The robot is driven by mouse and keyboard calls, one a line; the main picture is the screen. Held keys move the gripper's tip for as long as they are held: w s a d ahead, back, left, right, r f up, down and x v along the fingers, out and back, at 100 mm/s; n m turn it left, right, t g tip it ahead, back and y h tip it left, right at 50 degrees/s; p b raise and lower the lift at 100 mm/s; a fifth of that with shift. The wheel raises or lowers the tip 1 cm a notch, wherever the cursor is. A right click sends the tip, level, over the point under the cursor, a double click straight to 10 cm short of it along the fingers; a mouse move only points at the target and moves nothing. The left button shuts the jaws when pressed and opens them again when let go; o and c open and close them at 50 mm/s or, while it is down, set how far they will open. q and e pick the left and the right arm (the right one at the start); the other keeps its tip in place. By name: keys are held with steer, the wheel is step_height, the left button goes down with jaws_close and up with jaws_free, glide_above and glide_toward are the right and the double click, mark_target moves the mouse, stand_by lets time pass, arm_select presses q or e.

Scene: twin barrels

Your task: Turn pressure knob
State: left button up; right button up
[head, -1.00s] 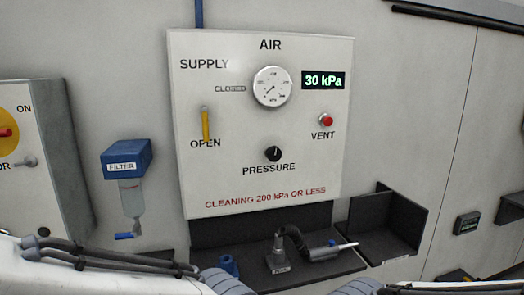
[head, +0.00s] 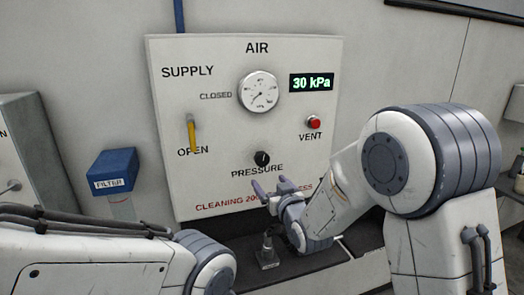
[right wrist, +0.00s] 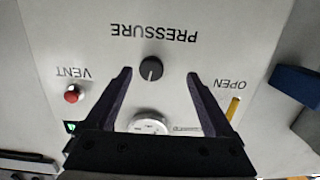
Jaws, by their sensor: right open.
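The black pressure knob (head: 262,158) is on the white air panel (head: 180,178), above the PRESSURE label. In the right wrist view, the knob (right wrist: 151,68) appears upside down between the spread fingers. My right gripper (head: 271,187) is open, just below the knob in the head view; its dark fingers also show in the right wrist view (right wrist: 160,74). No contact with the knob can be seen. The display (head: 311,83) reads 30 kPa. The round gauge (head: 258,92) is above the knob. My left arm is at lower left; its gripper is out of view.
The yellow supply lever (head: 192,134) hangs down at OPEN, left of the knob. The red vent button (head: 314,122) is to its right. A blue filter (head: 112,170) is mounted left of the panel. A dark shelf with an air tool stand (head: 267,255) lies below.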

mark_target(263, 161)
steer(key=shift+t, duration=0.6)
steer(key=p+x, duration=0.1)
steer(key=x, duration=0.2)
steer(key=r+p+x, duration=0.1)
steer(key=p+x, duration=0.1)
steer(key=x, duration=0.1)
steer(key=d+p+x, duration=0.1)
steer(key=x, duration=0.2)
steer(key=shift+w+r+p, duration=0.35)
steer(key=shift+w+r, duration=0.05)
steer(key=shift+w, duration=0.15)
steer(key=shift+w+a+f, duration=0.15)
steer(key=shift+w+a, duration=0.1)
steer(key=shift+w, duration=0.4)
steer(key=c, duration=1.3)
steer(key=m+b, duration=0.4)
steer(key=b, duration=0.3)
steer(key=shift+f+m, duration=0.2)
steer(key=shift+m, duration=0.2)
steer(key=shift+c, duration=0.2)
steer(key=shift+a+r+m+b, duration=0.1)
steer(key=shift+r+m+b, duration=0.05)
steer(key=shift+m+b, duration=0.3)
steer(key=shift+r, duration=0.1)
